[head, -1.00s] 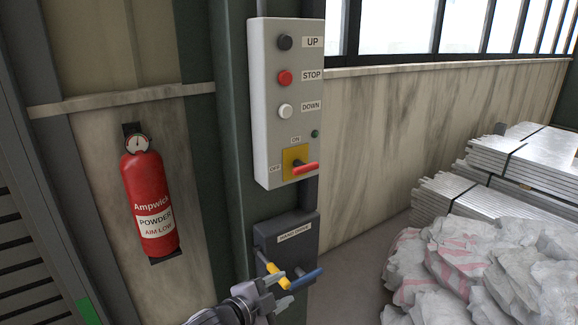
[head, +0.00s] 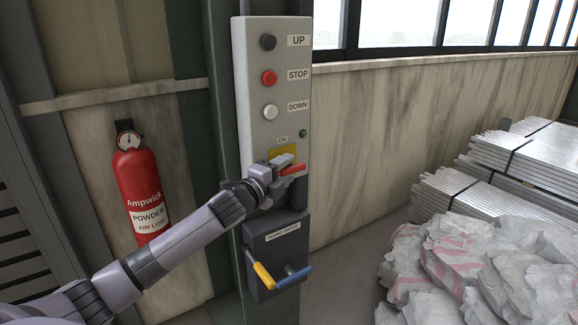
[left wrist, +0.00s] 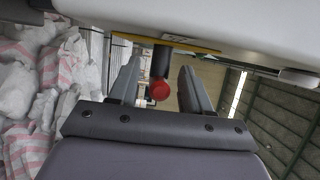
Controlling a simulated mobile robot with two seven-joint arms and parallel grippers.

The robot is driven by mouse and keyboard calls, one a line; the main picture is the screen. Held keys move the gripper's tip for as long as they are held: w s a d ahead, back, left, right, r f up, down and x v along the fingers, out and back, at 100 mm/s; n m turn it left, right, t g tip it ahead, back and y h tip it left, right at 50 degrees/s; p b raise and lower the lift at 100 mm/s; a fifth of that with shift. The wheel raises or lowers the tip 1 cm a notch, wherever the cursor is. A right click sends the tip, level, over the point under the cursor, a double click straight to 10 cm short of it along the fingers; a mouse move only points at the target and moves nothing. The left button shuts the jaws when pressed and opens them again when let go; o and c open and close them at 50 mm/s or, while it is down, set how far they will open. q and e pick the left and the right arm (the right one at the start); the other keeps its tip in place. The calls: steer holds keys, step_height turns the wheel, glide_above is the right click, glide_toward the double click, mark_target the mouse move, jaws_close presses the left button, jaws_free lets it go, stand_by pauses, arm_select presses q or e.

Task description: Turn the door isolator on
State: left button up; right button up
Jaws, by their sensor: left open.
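The door isolator is a red handle (head: 292,170) on a yellow plate (head: 282,153), low on the grey control box (head: 262,130). The handle points right, with the ON label above the plate. My left gripper (head: 284,167) is open at the handle and hides part of the plate and the OFF label. In the left wrist view the red handle (left wrist: 160,90) shows end-on between the two spread fingers, with a gap on each side. The yellow plate (left wrist: 190,45) lies beyond it. My right gripper is not in view.
UP, STOP and DOWN buttons (head: 269,77) sit above the isolator. A dark hand-drive box (head: 272,240) with yellow and blue levers is just below. A fire extinguisher (head: 140,190) hangs at left. Wrapped sacks (head: 450,265) and stacked metal sheets (head: 480,195) lie at right.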

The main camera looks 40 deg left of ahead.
arm_select(q)
steer(key=shift+w, duration=1.05)
jaws_close()
steer(key=shift+f+b, duration=0.1)
steer(key=shift+b, duration=0.35)
steer(key=shift+t, duration=0.3)
